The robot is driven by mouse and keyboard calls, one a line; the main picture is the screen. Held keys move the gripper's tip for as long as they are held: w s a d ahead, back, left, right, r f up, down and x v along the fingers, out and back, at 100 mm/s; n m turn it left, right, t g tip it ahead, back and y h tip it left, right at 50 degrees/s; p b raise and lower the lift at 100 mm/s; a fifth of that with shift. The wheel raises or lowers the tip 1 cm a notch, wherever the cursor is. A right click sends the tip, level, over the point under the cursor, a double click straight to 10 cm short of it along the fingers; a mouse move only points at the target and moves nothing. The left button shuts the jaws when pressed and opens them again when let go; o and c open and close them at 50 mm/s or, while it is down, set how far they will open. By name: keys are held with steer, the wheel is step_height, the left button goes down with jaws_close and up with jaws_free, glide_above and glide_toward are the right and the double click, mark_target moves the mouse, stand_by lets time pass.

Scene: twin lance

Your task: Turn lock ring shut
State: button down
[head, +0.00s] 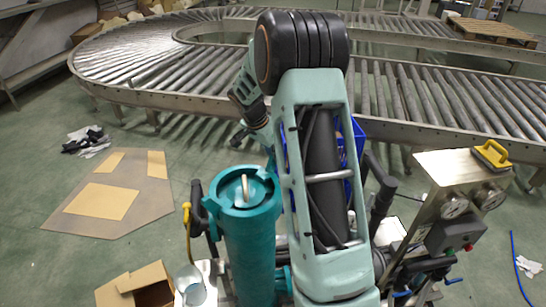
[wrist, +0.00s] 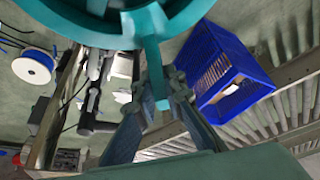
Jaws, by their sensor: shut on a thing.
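The teal lock ring (head: 243,211) sits on top of the upright teal housing (head: 250,260), left of my arm in the head view. A pale bar shows inside its opening. In the wrist view, the lock ring (wrist: 105,38) curves across the upper left, with a lug (wrist: 154,68) projecting from it towards me. My gripper (wrist: 163,92) is shut on this lug, one finger on each side. The exact contact is partly hidden by the fingers. In the head view, the fingertips are hidden behind my arm and the ring.
A blue crate (wrist: 235,75) stands beyond the gripper. A steel panel with gauges (head: 460,180) and a yellow-handled item (head: 491,154) are at right. A roller conveyor (head: 140,65) curves behind. Flat cardboard (head: 110,225) and an open box (head: 145,285) lie on the floor at left.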

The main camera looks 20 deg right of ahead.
steer(key=s+m+g+b, duration=0.3)
steer(key=s+m+b, duration=0.5)
steer(key=s, duration=0.1)
steer(key=shift+d, duration=0.3)
stand_by(0.4)
steer(key=c, duration=2.1)
jaws_free()
steer(key=shift+s, duration=0.1)
steer(key=shift+o, duration=0.6)
steer(key=v, duration=1.2)
steer(key=shift+a, duration=0.2)
